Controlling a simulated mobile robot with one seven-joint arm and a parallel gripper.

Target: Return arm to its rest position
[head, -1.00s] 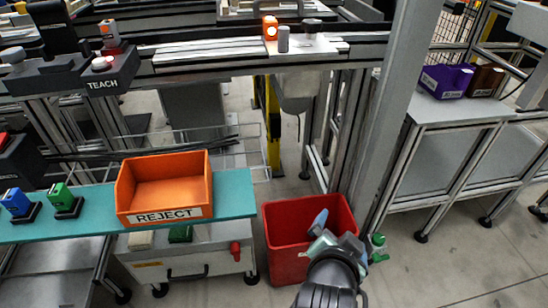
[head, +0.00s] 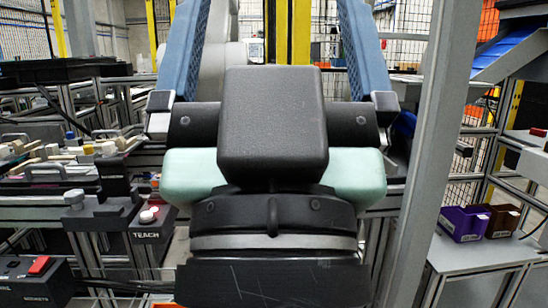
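My gripper (head: 276,12) fills the middle of the head view, raised close in front of the camera and pointing away from it. Its two long blue fingers stand wide apart, one on each side of its black and mint-green body. It is open, and I see nothing held between the fingers. The fingertips reach the top edge of the view. A grey rounded shape and a yellow post (head: 290,32) show behind the gap. My arm hides the centre of the scene.
A grey upright post (head: 440,130) stands close on the right. The TEACH box (head: 150,222) and a workbench with small parts are on the left. A purple bin (head: 464,222) and a brown bin (head: 502,220) sit on a table at the right.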

